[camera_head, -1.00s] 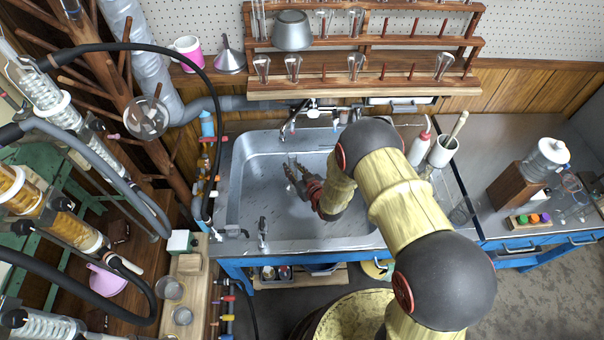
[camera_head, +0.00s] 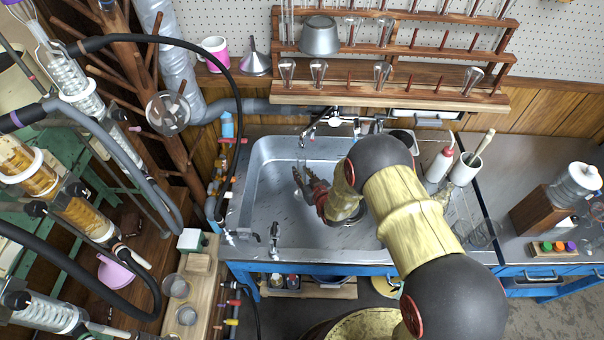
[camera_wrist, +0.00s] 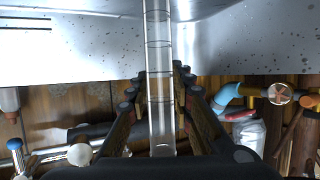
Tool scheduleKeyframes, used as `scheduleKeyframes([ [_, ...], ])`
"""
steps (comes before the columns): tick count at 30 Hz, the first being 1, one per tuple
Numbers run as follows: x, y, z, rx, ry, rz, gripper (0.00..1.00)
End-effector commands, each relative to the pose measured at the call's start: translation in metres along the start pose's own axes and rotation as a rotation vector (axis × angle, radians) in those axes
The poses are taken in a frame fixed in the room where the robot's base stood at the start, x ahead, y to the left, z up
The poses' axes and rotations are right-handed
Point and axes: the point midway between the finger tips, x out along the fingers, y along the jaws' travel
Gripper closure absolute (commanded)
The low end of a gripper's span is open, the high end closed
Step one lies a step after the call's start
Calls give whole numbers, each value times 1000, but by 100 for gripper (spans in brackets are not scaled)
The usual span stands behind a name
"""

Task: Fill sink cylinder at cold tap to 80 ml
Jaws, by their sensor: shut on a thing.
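A clear glass cylinder (camera_wrist: 158,60) with ring marks stands between my fingers in the wrist view. In the head view the cylinder (camera_head: 301,168) shows faintly over the sink basin, just below the tap spout in the picture. My gripper (camera_head: 307,186) is shut on it; the dark fingers also show in the wrist view (camera_wrist: 160,100). The tap (camera_head: 335,122) is at the sink's back edge, its spout reaching left. I cannot tell whether water runs, or the level in the cylinder. The sink (camera_head: 272,215) is steel; my arm hides its right part.
A wooden glassware rack (camera_head: 380,98) stands behind the tap. A wash bottle (camera_head: 440,164) and a white pot (camera_head: 466,169) stand right of the sink. Hoses and glass condensers crowd the left. A small fitting (camera_head: 274,238) rises at the sink's front edge.

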Motion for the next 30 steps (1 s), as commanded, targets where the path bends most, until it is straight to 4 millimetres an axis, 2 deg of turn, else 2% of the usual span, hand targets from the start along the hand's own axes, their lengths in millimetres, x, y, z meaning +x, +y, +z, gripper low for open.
scheduleKeyframes([
  [5,0,0,2,0,-3,0,100],
  [6,0,0,2,0,-4,0,76],
  [16,0,0,2,0,-3,0,57],
  [26,-1,0,2,0,-3,0,56],
  [30,-11,0,2,1,-4,1,56],
])
